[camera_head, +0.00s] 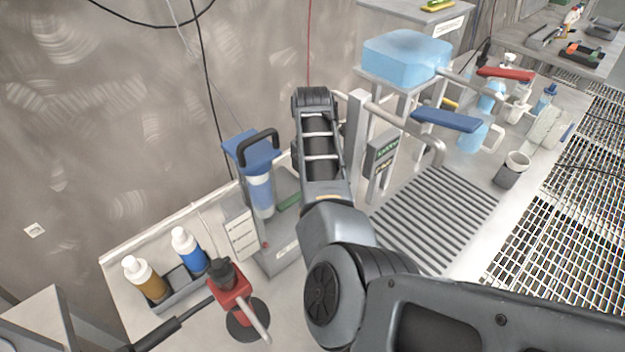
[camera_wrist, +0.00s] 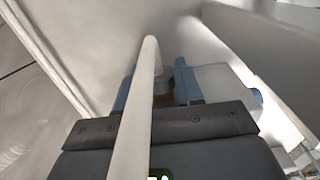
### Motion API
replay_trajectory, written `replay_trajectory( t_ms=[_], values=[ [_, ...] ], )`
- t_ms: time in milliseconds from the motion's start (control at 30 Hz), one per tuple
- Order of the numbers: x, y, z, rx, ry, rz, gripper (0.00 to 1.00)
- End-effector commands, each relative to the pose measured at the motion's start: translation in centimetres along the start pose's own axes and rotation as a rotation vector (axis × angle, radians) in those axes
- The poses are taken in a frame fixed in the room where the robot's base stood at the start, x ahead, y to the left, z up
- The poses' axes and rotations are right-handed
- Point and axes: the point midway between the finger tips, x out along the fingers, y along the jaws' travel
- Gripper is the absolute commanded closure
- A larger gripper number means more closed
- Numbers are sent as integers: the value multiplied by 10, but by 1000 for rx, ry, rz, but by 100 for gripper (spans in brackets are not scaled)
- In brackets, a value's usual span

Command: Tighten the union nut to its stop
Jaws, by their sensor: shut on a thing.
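In the wrist view my gripper (camera_wrist: 157,88) shows as a dark body with two blue fingers. It is shut on a small grey, rounded part between the fingers, which I take for the union nut (camera_wrist: 171,76). A pale pipe (camera_wrist: 147,75) runs lengthwise in front of the gripper and covers part of the fingers and the nut. The nut's threads and any gap at its stop cannot be made out. In the head view my arm hides the gripper and the nut, beside the grey pipe stand with its bent pipe (camera_head: 392,122).
A slatted drain grid (camera_head: 435,215) lies right of my arm. A blue lever (camera_head: 445,120) and a red lever (camera_head: 505,73) stick out over the bench. A blue filter housing (camera_head: 260,180), two bottles (camera_head: 188,250) and a red tool (camera_head: 230,287) stand to the left.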

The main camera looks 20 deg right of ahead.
Motion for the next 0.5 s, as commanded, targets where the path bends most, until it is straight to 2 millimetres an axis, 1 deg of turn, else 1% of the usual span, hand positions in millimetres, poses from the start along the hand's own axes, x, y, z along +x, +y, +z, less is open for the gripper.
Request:
replay_trajectory(
  t_ms=[267,500],
  values=[
    [0,6,-1,-6,3,-131,95],
    [4,8,-2,-5,3,-276,95]
  ],
)
